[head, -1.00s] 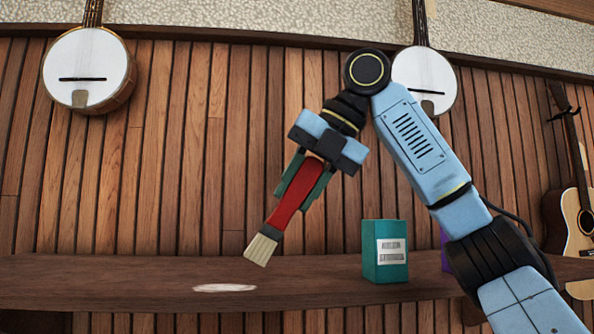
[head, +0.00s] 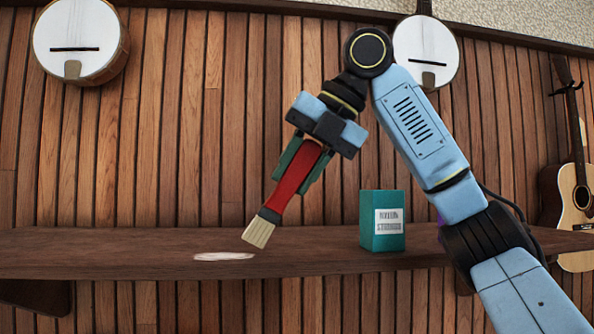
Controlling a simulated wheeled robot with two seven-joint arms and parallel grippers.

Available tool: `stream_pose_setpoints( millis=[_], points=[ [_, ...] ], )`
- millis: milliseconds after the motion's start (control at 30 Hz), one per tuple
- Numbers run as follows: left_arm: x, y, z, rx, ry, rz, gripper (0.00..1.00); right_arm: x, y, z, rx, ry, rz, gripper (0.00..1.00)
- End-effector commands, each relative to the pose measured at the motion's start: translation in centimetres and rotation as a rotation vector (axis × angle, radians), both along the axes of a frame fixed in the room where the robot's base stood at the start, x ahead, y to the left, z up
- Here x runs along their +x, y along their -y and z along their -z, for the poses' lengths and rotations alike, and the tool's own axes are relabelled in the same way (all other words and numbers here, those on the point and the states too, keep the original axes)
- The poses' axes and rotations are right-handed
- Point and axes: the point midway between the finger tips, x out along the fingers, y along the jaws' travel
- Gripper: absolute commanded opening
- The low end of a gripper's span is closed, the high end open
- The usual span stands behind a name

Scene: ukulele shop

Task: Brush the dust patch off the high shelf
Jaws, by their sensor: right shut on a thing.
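The dust patch (head: 224,257) is a pale, flat oval on the brown wooden shelf (head: 130,248), left of the middle. My right gripper (head: 298,172) is shut on a brush (head: 294,187) with a red handle, a dark ferrule and cream bristles. The brush slants down to the left. Its bristle tip is just above and to the right of the dust patch in the picture, with a small gap between them. I cannot tell how far in front of or above the shelf the bristles are. My left gripper is out of view.
A teal box (head: 380,222) with a white label stands on the shelf right of the brush. A purple thing (head: 440,218) is mostly hidden behind my right arm. Banjos (head: 80,45) and a guitar (head: 574,195) hang on the slatted wall. The shelf's left part is clear.

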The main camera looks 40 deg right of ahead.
Motion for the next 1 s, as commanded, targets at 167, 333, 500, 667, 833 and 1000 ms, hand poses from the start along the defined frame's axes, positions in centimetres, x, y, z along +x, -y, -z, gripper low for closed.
stream_pose_setpoints(
  millis=[167,333,500,667,833,1000],
  points=[
    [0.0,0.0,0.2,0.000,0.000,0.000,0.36,0.0,0.0,0.4,0.000,0.000,0.000,0.07],
    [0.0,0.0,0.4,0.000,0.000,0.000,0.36,0.0,0.0,0.7,0.000,0.000,0.001,0.07],
    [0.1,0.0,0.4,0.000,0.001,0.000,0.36,0.1,-0.1,0.7,0.000,-0.001,0.000,0.07],
    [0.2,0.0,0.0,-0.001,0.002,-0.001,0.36,0.6,-1.0,0.6,-0.001,-0.001,-0.002,0.07],
    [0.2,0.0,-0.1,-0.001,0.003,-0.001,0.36,1.4,-2.3,0.5,-0.001,0.000,-0.002,0.07],
    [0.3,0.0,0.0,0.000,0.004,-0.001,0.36,1.7,-2.7,0.5,0.000,0.000,0.000,0.07]
  ],
)
